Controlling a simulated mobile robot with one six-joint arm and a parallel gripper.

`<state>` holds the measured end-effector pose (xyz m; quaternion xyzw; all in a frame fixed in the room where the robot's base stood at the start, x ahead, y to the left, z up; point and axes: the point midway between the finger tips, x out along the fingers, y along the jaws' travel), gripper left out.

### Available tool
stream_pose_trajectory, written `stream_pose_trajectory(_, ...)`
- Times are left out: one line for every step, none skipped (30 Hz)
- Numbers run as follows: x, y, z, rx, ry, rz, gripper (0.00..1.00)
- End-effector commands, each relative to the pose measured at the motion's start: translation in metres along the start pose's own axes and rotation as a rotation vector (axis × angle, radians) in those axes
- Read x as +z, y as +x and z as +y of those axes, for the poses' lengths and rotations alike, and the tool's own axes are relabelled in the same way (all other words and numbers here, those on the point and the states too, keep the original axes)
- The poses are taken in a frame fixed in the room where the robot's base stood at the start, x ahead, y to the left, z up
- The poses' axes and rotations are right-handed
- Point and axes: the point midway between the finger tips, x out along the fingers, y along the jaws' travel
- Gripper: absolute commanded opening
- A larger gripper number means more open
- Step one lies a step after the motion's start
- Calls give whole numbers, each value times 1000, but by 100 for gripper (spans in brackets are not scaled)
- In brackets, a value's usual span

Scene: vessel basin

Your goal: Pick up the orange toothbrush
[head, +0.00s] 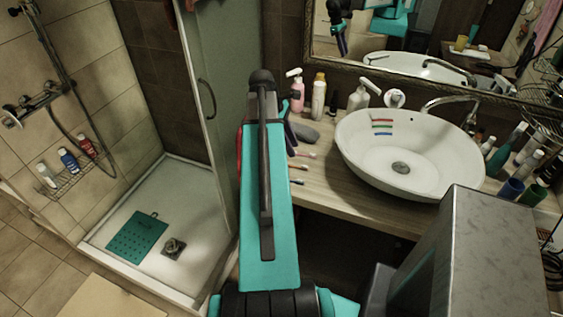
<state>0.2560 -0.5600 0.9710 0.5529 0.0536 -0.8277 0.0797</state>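Several toothbrushes lie on the wooden counter just right of my arm in the head view. The far one (305,155) looks pinkish or reddish, a middle one (299,167) is pale, and a near one (297,181) has a dark or bluish end. Their left ends are hidden behind my arm, and I cannot tell which is orange. My gripper is mostly hidden behind my turquoise arm; a dark part of it seems to show (291,134) above the counter, left of the toothbrushes. It also shows small in the mirror, pointing down. Its fingers are not clear enough to judge.
A white vessel basin (352,155) with red, green and blue strips inside stands on the counter (335,187). Bottles (318,98) stand behind, below the mirror (420,77). More bottles (505,150) crowd the right. A glass shower panel (212,100) stands left of my arm.

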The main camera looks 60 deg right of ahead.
Motion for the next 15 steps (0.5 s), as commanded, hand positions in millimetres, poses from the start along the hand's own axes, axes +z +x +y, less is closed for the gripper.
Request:
stream_pose_trajectory(1,5,0,-1,0,0,31)
stream_pose_trajectory(1,8,0,-1,0,0,31)
stream_pose_trajectory(1,12,-1,-2,0,0,31)
stream_pose_trajectory(1,15,-1,-2,0,0,31)
stream_pose_trajectory(0,17,0,-1,0,0,31)
stream_pose_trajectory(0,20,0,0,0,0,31)
stream_pose_trajectory(0,22,0,0,0,0,31)
stream_pose_trajectory(0,24,0,0,0,0,31)
stream_pose_trajectory(0,26,0,0,-1,0,31)
stream_pose_trajectory(0,27,0,0,-1,0,31)
stream_pose_trajectory(0,28,0,0,-1,0,31)
stream_pose_trajectory(0,28,0,0,-1,0,31)
stream_pose_trajectory(-1,29,0,0,-1,0,31)
stream_pose_trajectory(-1,29,0,1,-1,0,31)
stream_pose_trajectory(-1,29,0,1,-1,0,31)
